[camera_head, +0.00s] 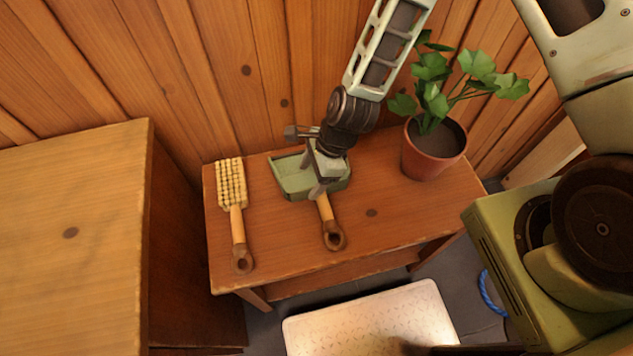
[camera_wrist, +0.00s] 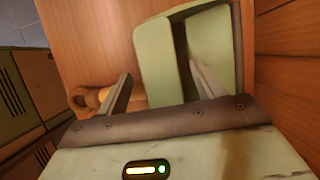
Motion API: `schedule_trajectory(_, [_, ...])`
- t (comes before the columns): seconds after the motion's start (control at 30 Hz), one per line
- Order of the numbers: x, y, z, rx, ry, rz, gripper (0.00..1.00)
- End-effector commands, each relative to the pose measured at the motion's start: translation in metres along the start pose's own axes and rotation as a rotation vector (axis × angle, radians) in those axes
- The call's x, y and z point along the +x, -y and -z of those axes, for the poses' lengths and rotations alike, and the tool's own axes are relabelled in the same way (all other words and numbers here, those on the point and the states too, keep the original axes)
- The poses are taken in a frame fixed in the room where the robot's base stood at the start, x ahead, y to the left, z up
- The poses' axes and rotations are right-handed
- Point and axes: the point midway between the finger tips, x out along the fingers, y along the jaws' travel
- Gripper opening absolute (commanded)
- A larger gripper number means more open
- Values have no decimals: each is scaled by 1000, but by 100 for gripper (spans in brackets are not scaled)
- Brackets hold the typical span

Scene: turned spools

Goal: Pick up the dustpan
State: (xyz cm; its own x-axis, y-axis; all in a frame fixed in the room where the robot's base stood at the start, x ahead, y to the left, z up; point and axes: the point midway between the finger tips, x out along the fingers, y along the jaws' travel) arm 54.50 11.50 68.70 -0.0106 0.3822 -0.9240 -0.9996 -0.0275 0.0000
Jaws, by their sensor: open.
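The dustpan (camera_head: 290,179) has a green pan and a wooden handle with a dark, holed end. It lies on the wooden table (camera_head: 385,225), handle toward the front edge. My gripper (camera_head: 314,171) is open just above the dustpan, around where the pan meets the handle, and hides part of the pan. In the wrist view my gripper's two fingers (camera_wrist: 160,85) are spread, with the green dustpan (camera_wrist: 163,58) showing between and beyond them. One finger overlaps the pan and the other is near the handle. I cannot tell whether they touch it.
A brush (camera_head: 232,190) with pale bristles lies left of the dustpan. A potted plant (camera_head: 433,147) stands to the right, near my arm. A wooden cabinet (camera_head: 75,230) is at the left, and the plank wall (camera_head: 240,70) is close behind the table. The table's front right is clear.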

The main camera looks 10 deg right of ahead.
Motion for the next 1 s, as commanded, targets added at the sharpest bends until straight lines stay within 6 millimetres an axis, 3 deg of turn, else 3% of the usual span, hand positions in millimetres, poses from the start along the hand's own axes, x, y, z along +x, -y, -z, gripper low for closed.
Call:
schedule_trajectory(0.2, [25,-1,-1,-1,1,-1,68])
schedule_trajectory(0.47, [27,0,-1,-1,0,0,68])
schedule_trajectory(0.67, [26,0,-1,-1,0,0,12])
schedule_trajectory(1.0, [24,0,-2,-2,1,0,12])
